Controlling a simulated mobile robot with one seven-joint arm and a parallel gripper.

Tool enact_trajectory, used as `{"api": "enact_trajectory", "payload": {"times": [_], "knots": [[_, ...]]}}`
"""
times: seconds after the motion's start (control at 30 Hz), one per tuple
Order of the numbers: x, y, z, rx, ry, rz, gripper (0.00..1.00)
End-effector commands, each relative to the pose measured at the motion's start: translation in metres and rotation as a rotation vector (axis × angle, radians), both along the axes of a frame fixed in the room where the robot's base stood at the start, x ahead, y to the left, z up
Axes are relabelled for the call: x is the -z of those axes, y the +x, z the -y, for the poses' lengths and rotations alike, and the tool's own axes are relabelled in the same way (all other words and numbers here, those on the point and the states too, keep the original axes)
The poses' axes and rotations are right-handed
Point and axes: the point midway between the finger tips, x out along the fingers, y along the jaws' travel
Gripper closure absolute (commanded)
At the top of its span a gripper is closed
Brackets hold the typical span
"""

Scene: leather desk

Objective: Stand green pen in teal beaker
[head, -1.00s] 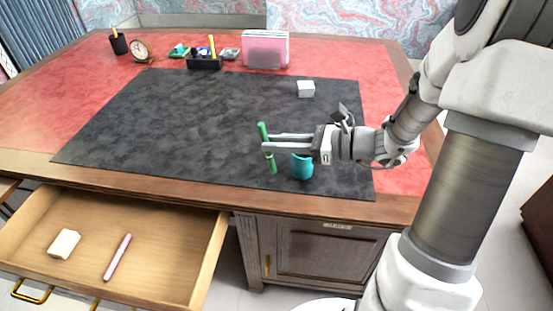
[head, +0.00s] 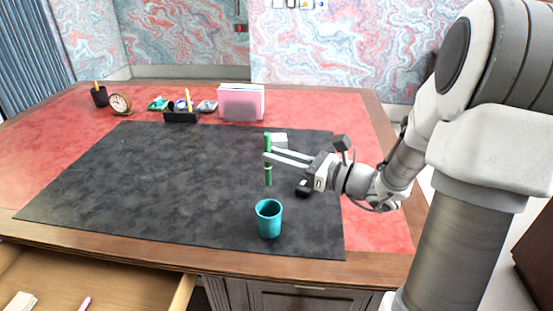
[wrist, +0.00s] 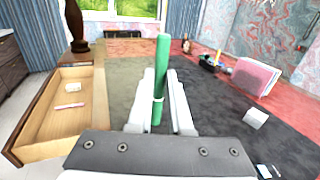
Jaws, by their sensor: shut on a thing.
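The green pen (head: 268,176) is upright in my gripper (head: 267,156), whose two fingers are shut on it around its middle. In the wrist view the pen (wrist: 161,70) stands between the fingers, its upper part well above them. The teal beaker (head: 269,222) stands upright and open on the dark desk mat (head: 150,185), near the front edge. In the head view the pen's lower end shows above the beaker's rim in the picture, apart from it. The beaker is not seen in the wrist view.
A white block (head: 279,139) is partly behind the pen and fingers. A small dark object (head: 303,189) lies below my gripper. A pink file holder (head: 241,103), a black organizer (head: 181,117), a clock (head: 120,104) and a pen cup (head: 100,96) stand at the back. The mat's left is clear.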

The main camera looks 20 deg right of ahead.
Motion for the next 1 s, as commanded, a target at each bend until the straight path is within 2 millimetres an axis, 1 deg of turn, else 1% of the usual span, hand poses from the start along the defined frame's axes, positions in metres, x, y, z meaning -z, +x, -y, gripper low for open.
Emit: {"api": "enact_trajectory", "payload": {"times": [0.03,1.0], "knots": [[0.005,0.0,0.0,0.0,0.0,0.0,1.0],[0.081,0.0,-0.001,-0.002,0.0,-0.001,1.0]]}}
